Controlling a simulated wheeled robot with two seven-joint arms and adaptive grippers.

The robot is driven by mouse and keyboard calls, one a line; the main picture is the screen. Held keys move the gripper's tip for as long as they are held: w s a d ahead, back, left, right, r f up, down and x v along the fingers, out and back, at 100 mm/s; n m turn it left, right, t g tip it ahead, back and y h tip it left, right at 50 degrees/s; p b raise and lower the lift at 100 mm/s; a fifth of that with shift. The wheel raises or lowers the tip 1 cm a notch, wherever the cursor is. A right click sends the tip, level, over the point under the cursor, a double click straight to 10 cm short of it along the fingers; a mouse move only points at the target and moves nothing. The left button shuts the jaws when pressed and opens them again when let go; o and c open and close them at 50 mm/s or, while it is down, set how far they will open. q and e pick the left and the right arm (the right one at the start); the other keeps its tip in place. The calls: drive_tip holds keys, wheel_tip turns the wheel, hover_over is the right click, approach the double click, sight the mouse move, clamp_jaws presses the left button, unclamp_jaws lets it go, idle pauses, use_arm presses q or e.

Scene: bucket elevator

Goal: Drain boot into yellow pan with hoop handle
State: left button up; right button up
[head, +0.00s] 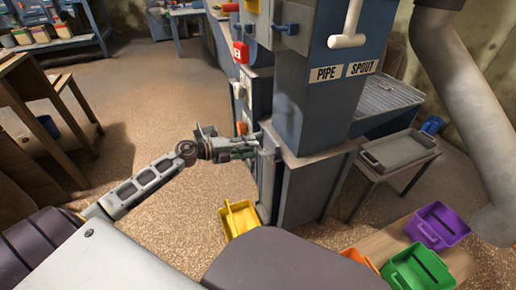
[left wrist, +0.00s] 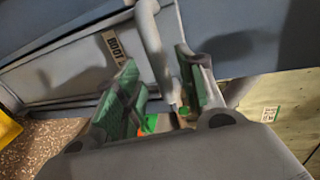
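The yellow pan (head: 228,224) stands on the floor at the foot of the blue-grey elevator casing (head: 300,190). A yellow edge (left wrist: 8,130) shows at the left of the left wrist view. The boot's grey panel (left wrist: 75,82) carries a "BOOT" label (left wrist: 118,47). A grey bar-like handle (left wrist: 153,45) runs down in front of it. My left gripper (head: 256,146) is at the casing's left side, above the pan. In the left wrist view its green-padded fingers (left wrist: 157,60) are apart, with the bar between them; I cannot tell whether they touch it. My right gripper is not in view.
Purple (head: 440,226) and green (head: 420,268) pans and an orange one (head: 360,258) stand on a wooden surface at lower right. A grey tray (head: 398,150) sits on a side table. A thick grey pipe (head: 465,100) hangs at right. The floor at left is mostly clear.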

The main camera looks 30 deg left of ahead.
use_arm(q)
drive_tip(key=shift+b+x, duration=0.55)
drive_tip(key=shift+x, duration=1.35)
clamp_jaws()
